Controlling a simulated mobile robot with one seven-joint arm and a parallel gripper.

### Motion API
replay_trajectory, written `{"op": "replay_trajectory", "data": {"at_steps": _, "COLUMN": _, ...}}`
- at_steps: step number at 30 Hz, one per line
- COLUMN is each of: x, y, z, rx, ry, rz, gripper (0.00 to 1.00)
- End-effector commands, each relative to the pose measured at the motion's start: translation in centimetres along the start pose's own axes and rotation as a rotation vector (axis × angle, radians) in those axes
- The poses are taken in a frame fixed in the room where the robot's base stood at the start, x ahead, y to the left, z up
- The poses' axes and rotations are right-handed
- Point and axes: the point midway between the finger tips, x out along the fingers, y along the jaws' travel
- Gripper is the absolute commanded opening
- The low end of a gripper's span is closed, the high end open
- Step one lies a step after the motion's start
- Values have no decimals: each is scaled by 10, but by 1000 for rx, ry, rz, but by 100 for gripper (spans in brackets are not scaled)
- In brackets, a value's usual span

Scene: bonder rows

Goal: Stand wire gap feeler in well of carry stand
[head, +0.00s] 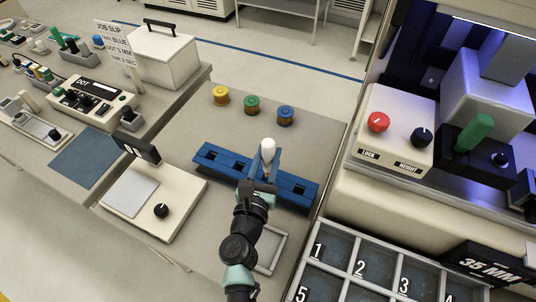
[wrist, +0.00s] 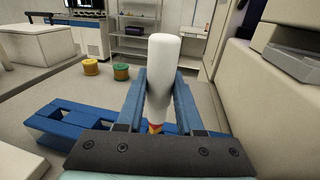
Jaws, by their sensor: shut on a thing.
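The wire gap feeler (head: 268,147) has a thick white handle with a small orange and yellow part below it. In the wrist view the feeler (wrist: 163,70) stands about upright between the blue fingers of my gripper (wrist: 160,85). My gripper (head: 266,162) is shut on it, over the middle of the blue carry stand (head: 235,170). The stand lies crosswise on the grey bench, with dark square wells showing near its left and right ends. The feeler's lower end is hidden, so I cannot tell whether it is inside a well.
Yellow (head: 221,96), green (head: 252,104) and blue (head: 286,115) spools stand behind the stand. A scale-like device (head: 150,205) is at left. A numbered compartment tray (head: 345,270) is at front right, below a machine with a red button (head: 378,122).

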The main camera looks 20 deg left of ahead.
Motion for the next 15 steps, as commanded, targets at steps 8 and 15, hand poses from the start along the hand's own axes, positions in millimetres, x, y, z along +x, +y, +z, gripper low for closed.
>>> {"op": "replay_trajectory", "data": {"at_steps": 8, "x": 0, "y": 0, "z": -9, "rx": 0, "ry": -1, "rz": 0, "gripper": 0}}
{"op": "replay_trajectory", "data": {"at_steps": 15, "x": 0, "y": 0, "z": -16, "rx": 0, "ry": -1, "rz": 1, "gripper": 0}}
